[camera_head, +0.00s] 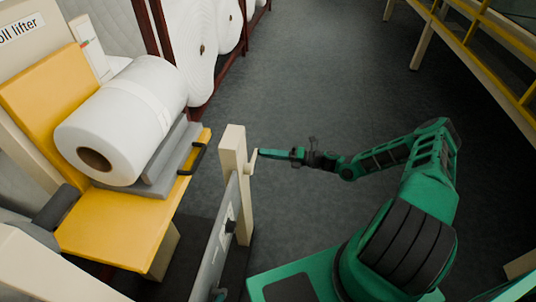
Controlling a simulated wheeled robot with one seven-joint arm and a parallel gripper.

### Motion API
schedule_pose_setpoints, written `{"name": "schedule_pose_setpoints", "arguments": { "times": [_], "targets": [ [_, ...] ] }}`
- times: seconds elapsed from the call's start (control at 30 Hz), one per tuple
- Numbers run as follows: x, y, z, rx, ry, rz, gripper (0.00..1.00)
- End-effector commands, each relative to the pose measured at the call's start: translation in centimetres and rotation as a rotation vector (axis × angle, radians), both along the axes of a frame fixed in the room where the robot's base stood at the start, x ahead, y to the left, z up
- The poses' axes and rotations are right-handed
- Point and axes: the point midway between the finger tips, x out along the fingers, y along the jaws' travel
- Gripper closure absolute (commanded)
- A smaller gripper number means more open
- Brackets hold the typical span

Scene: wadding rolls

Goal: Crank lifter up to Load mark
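The lifter, with a sign ending "oll lifter" (18,30), stands at the left. Its yellow platform (120,230) bears a white wadding roll (125,112) on a grey cradle (170,172). A cream post (233,150) stands to the right of the platform. A small cream crank (251,163) sticks out near the post's top. My gripper (268,153) reaches in from the right, its tip at or very close to the crank. Contact and finger opening cannot be told.
White rolls (187,45) hang on a dark red rack (232,58) at the back. A yellow railing (482,40) runs along the upper right. The grey floor (310,75) between them is clear.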

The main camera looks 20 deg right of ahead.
Motion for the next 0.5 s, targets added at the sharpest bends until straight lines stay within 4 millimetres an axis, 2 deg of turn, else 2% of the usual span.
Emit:
{"name": "schedule_pose_setpoints", "arguments": {
  "times": [0.03,0.07,0.1,0.37,0.5],
  "targets": [
    [0.4,0.2,0.3,0.001,-0.006,-0.005,0.70],
    [0.4,0.2,0.3,0.001,-0.006,-0.005,0.63],
    [0.4,0.2,0.2,0.000,-0.006,-0.004,0.61],
    [0.1,0.0,0.2,0.000,-0.003,-0.004,0.61],
    [-0.3,-0.9,0.1,0.000,-0.003,-0.005,0.61]
  ]
}}
